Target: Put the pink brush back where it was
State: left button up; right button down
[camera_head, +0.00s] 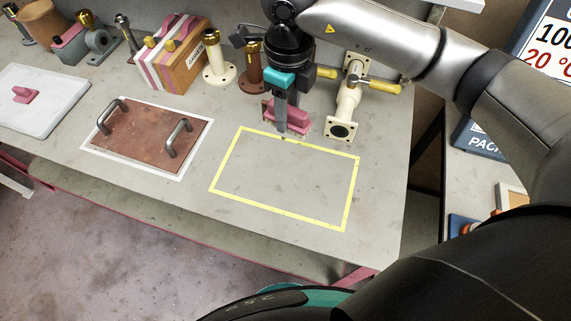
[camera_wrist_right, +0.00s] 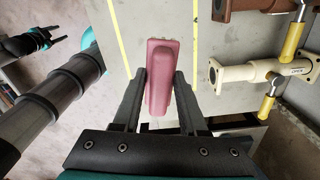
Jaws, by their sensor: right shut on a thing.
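The pink brush (camera_head: 293,113) is by the back edge of the yellow outlined rectangle (camera_head: 215,168), at the right part of the bench. My right gripper (camera_head: 283,132) comes down over it in the head view. In the right wrist view the brush (camera_wrist_right: 160,88) lies lengthwise between the two fingers of my right gripper (camera_wrist_right: 160,77), which are shut on its sides. Whether its underside touches the bench is hard to tell. My left gripper (camera_wrist_right: 61,37) is small at the left of the right wrist view, with its fingers apart and empty.
Cream pipe fittings with a yellow-handled valve (camera_head: 348,103) stand close right of the brush. A brown pipe (camera_head: 251,75) and cream pipe (camera_head: 217,62) stand behind it. A brown plate with handles (camera_head: 147,137) and a white board (camera_head: 40,103) lie left. The yellow outlined area is empty.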

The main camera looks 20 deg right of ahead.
aim_at(285, 170)
jog(key=shift+w+a+r+m, duration=0.1)
jog(key=shift+w+r+m, duration=0.1)
jog(key=shift+r+m, duration=0.5)
jog(key=shift+f, duration=0.3)
jog(key=shift+m, duration=0.3)
notch_tip(285, 170, down, 20)
jog(key=shift+r+b, duration=0.25)
jog(key=shift+b, duration=0.05)
jog(key=shift+f, duration=0.25)
jog(key=shift+c, duration=2.2)
grip_release()
jog(key=shift+r, duration=0.1)
jog(key=shift+r, duration=0.1)
notch_tip(285, 170, up, 12)
